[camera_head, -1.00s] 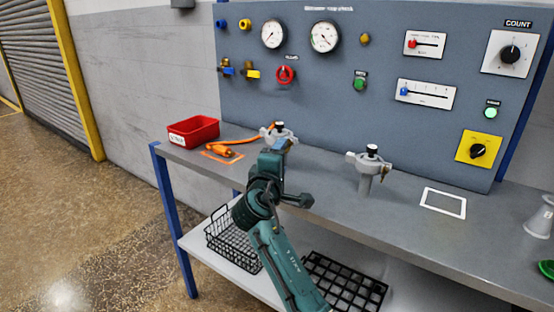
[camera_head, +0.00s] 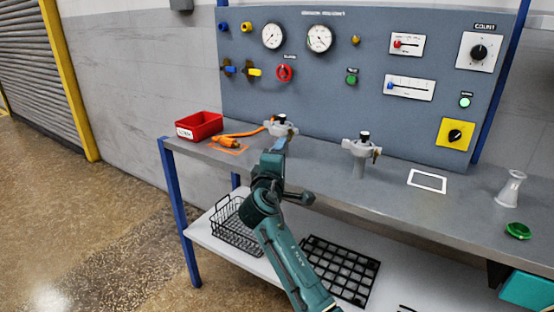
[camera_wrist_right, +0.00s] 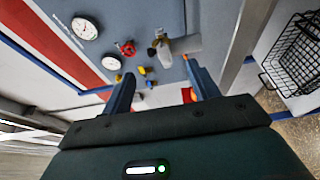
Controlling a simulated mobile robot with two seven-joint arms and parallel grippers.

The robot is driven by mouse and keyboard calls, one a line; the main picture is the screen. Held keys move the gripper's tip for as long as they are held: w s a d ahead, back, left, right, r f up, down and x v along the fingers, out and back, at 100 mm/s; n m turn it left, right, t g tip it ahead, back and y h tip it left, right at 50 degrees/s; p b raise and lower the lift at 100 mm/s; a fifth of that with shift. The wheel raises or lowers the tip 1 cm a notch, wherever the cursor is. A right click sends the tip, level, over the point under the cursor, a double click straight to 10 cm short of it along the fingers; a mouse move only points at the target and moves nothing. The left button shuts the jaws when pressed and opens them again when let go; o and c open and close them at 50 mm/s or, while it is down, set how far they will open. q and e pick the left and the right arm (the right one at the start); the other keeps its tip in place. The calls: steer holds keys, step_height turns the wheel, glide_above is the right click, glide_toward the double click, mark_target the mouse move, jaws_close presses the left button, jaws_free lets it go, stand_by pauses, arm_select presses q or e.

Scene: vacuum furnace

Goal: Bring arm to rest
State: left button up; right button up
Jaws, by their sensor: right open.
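My right arm enters the head view from the bottom, and its gripper (camera_head: 277,150) is above the front part of the bench, near the left clamp fitting (camera_head: 283,127). In the right wrist view the two fingers of my right gripper (camera_wrist_right: 160,90) are spread apart with nothing between them. A grey fitting (camera_wrist_right: 182,46) shows beyond the fingertips, apart from them. In the head view the gripper's fingertips are small and partly hidden by the wrist. My left arm is not in view.
The bench (camera_head: 320,180) carries a red bin (camera_head: 200,127), an orange tool (camera_head: 225,142), a second clamp fitting (camera_head: 361,148), a white cone (camera_head: 511,188) and a green cap (camera_head: 518,231). A wire basket (camera_head: 236,225) and black grid (camera_head: 340,270) lie on the lower shelf. The gauge panel (camera_head: 350,60) stands behind.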

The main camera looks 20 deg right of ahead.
steer(key=shift+s+a, duration=0.1)
steer(key=shift+s, duration=0.15)
stand_by(0.4)
